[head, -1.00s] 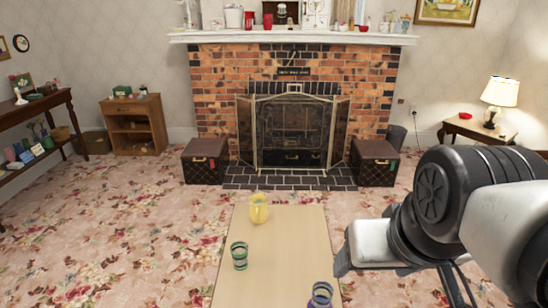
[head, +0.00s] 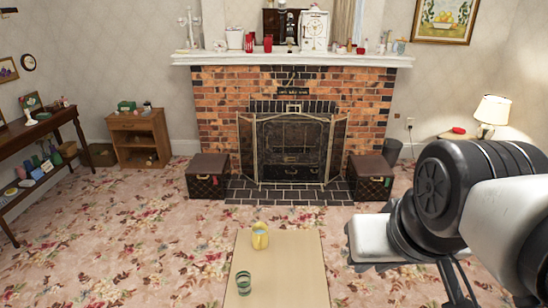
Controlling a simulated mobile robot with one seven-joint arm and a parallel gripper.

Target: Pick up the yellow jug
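The yellow jug (head: 260,237) stands upright near the far end of the light wooden table (head: 290,270), left of its middle. Something pale blue shows at its top. A green striped cup (head: 243,283) stands nearer on the same table, at its left edge. My arm comes in from the right side of the head view, to the right of the table and well apart from the jug. My gripper's fingers are not visible.
A brick fireplace with a folding screen (head: 292,148) stands beyond the table, with a dark trunk (head: 207,178) on its left and another trunk (head: 371,178) on its right. Floral carpet (head: 130,240) around the table is open.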

